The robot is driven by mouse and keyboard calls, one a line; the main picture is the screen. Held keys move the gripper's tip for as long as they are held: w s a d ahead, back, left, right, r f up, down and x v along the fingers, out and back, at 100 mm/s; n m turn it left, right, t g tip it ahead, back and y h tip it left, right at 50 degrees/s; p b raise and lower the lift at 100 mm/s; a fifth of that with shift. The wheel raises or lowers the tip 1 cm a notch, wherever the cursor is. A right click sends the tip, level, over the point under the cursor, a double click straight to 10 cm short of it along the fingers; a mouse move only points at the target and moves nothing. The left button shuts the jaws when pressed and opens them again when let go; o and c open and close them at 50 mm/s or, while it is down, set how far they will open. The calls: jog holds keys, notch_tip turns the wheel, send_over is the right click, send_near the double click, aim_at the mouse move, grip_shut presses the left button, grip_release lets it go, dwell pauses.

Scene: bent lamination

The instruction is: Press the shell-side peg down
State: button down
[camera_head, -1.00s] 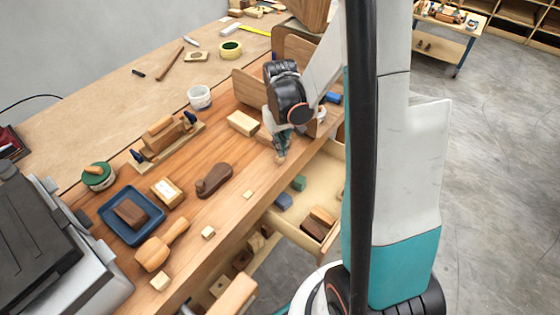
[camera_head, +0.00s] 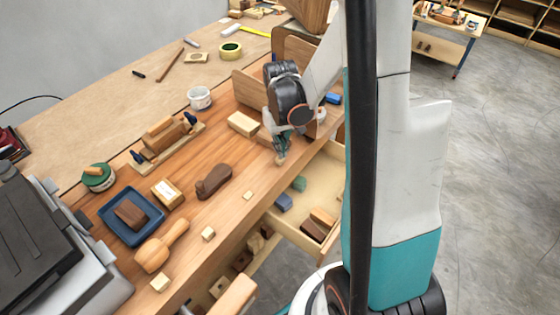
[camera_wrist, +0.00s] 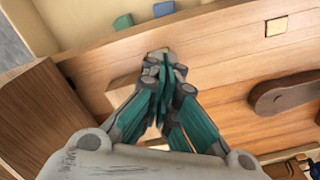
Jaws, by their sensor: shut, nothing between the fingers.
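My gripper (camera_head: 281,151) is shut and points down over the front edge of the wooden bench, near the open drawer. In the wrist view its closed fingers (camera_wrist: 160,62) meet near the bench edge. A small pale wooden piece (camera_head: 279,161), possibly the peg, shows right under the fingertips; I cannot tell whether they touch it. It is mostly hidden in the wrist view. A pale wooden block (camera_wrist: 121,91) lies partly behind the fingers there. Curved wooden panels (camera_head: 248,90) stand upright behind my gripper; my arm hides part of them.
The open drawer (camera_head: 268,222) holds green, blue and brown blocks. A dark brown wooden tool (camera_head: 213,181), a small pale cube (camera_head: 248,195) and a blue tray (camera_head: 107,209) lie to the left on the bench. A brown wooden panel (camera_wrist: 38,115) stands close to my gripper's left in the wrist view.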

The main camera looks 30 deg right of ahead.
jog(key=shift+f+b, duration=2)
jog(key=shift+f, duration=0.3)
jog(key=shift+r, duration=0.15)
jog(key=shift+r+p, duration=2.8)
jog(key=shift+r, duration=1.2)
jog(key=s+a+r+n+t+b, duration=0.1)
jog(key=s+a+r+n+t, duration=0.2)
jog(key=a+r, duration=0.7)
jog(key=s+a+r+m+t+b, duration=0.1)
jog(key=s+a+r+t, duration=0.3)
jog(key=s, duration=0.6)
jog(key=shift+r+b, duration=0.5)
jog(key=shift+b, duration=0.1)
jog(key=shift+a, duration=0.1)
